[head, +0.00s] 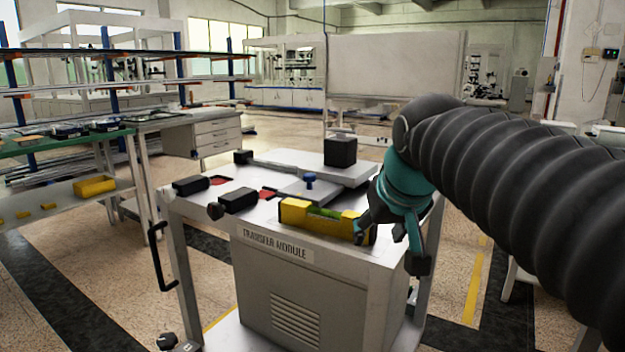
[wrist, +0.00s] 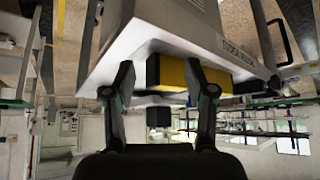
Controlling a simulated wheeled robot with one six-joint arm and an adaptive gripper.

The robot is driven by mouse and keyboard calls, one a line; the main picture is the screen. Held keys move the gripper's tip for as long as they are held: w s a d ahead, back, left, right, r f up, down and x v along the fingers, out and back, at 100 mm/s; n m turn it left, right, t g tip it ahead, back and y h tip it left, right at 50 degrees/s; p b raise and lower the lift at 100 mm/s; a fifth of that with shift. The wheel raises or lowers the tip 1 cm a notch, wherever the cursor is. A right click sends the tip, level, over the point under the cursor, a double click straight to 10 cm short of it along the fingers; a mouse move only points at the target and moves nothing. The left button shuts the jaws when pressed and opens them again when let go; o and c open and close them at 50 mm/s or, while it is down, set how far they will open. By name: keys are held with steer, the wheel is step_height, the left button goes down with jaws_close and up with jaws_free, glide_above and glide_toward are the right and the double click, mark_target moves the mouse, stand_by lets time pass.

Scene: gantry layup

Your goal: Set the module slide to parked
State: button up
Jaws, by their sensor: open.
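The transfer module (head: 305,249) is a pale metal cart with a printed label on its front. On its top lies a flat grey plate (head: 342,174), which looks like the slide, with a black block (head: 340,152) at its back and a blue knob (head: 309,180) near its front. I cannot read the slide's position. My gripper (head: 391,250) is open at the cart's right front corner, beside a yellow level-like block (head: 296,213). In the wrist view, which is upside down, the yellow block (wrist: 172,72) shows between the open fingers (wrist: 160,80); contact cannot be told.
Two black handles or clamps (head: 238,201) (head: 191,186) with red patches sit on the top's left side. A black side handle (head: 157,256) sticks out at left. A green-topped bench (head: 60,143) stands farther left. Floor shows around the cart.

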steer(key=n+t+y+b, duration=0.1)
steer(key=t+b, duration=0.1)
steer(key=b, duration=0.1)
glide_toward(309, 174)
steer(key=a+v, duration=0.1)
steer(key=v, duration=0.4)
steer(key=x, duration=0.4)
steer(key=b+x, duration=0.1)
steer(key=x, duration=0.4)
steer(key=d+x, duration=0.1)
steer(key=x, duration=0.3)
steer(key=shift+w+f, duration=0.3)
steer(key=shift+f, duration=0.05)
jaws_close()
